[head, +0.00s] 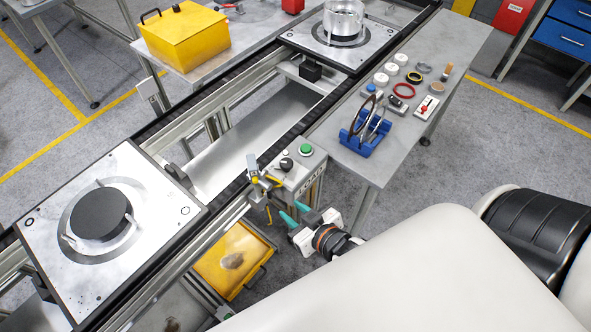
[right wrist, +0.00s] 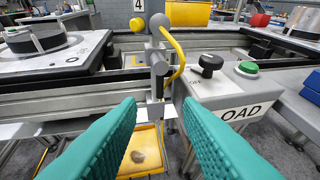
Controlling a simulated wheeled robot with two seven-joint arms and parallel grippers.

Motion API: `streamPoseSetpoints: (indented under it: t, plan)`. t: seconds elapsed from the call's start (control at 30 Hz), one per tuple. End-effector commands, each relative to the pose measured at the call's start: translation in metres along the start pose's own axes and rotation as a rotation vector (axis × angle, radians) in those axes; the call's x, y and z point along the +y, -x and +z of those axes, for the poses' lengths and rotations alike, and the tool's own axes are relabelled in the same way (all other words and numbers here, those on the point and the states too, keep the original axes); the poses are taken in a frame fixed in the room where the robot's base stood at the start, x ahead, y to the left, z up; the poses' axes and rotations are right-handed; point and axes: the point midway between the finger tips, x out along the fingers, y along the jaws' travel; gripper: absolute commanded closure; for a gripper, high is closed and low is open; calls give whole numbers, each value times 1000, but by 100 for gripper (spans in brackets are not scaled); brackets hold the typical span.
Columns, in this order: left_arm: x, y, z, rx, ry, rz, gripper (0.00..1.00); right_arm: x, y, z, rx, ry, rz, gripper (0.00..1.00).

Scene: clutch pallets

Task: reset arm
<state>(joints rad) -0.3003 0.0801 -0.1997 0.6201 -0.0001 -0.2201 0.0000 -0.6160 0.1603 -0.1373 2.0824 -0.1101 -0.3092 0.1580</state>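My right gripper (head: 287,220) is near the middle of the head view, its teal fingers in front of the conveyor's near rail and the LOAD control box (head: 300,172). In the right wrist view its two teal fingers (right wrist: 165,140) are spread wide apart with nothing between them. My right arm is extended from the lower right of the head view. My left gripper does not show.
A side table (head: 455,45) carries a blue rack (head: 362,145) and small parts. A yellow bin (head: 207,262) is below the rail, a yellow box (head: 185,38) behind.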

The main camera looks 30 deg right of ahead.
Motion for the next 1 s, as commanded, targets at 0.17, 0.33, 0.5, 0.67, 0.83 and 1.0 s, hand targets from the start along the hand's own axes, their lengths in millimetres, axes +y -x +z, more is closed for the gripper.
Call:
streamPoseSetpoints:
  t: [0.17, 0.33, 0.5, 0.67, 0.83, 1.0]
  plan:
    - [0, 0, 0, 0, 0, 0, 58, 0, 3, 1, -1, 1, 0, 68]
    - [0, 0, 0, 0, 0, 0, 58, 0, 2, 1, -1, 0, 0, 68]
    - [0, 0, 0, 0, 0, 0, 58, 0, 2, 1, -1, 0, 0, 68]
    - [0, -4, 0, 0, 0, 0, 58, 0, -4, -15, 23, 1, 0, 68]
    - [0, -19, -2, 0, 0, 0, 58, 0, -28, -103, 161, 7, 0, 68]
    - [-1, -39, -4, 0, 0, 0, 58, 2, -45, -233, 375, 16, 3, 68]
